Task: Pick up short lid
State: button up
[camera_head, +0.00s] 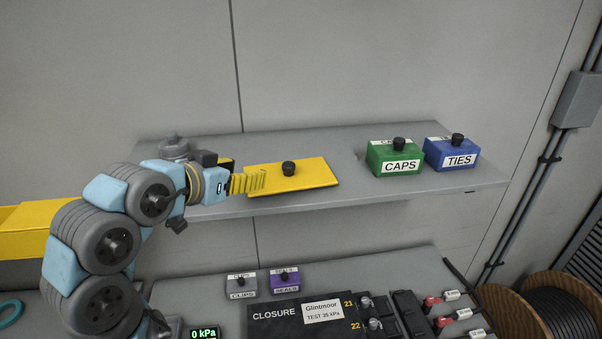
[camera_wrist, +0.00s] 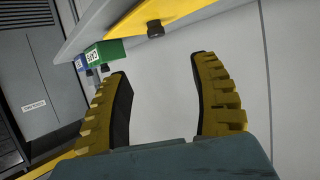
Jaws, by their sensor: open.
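A flat yellow lid (camera_head: 315,173) with a black knob (camera_head: 288,168) lies on the grey shelf. It is the lid nearest my gripper; the frames do not mark it as the short one. My gripper (camera_head: 256,182) is open and empty at the lid's left end, overlapping its edge in the head view. In the wrist view, my fingers (camera_wrist: 160,68) are spread with nothing between them. The yellow lid (camera_wrist: 132,24) and its knob (camera_wrist: 155,29) show beyond the fingertips, towards the top. Contact with the lid cannot be told.
The shelf (camera_head: 330,203) also carries a green CAPS box (camera_head: 395,160) and a blue TIES box (camera_head: 452,156) at right. A grey knobbed object (camera_head: 174,147) stands behind my wrist. Below are grey (camera_head: 241,286) and purple (camera_head: 286,281) boxes and a black CLOSURE panel (camera_head: 275,325).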

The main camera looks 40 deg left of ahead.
aim_at(287, 165)
jog(key=p+x, duration=0.2)
jog(key=x, duration=0.8)
jog(key=shift+w+a+f, duration=0.1)
jog(key=shift+w+a, duration=0.05)
jog(key=shift+w, duration=0.2)
jog(key=p+x, duration=0.1)
jog(key=x, duration=0.2)
jog(key=p+x, duration=0.1)
jog(key=shift+w+d+p, duration=0.25)
jog(key=shift+d+p, duration=0.05)
jog(key=shift+d, duration=0.05)
jog(key=shift+w+a+f, duration=0.1)
jog(key=shift+w+f, duration=0.15)
jog(key=shift+w, duration=0.15)
jog(key=shift+c, duration=0.3)
grip_shut()
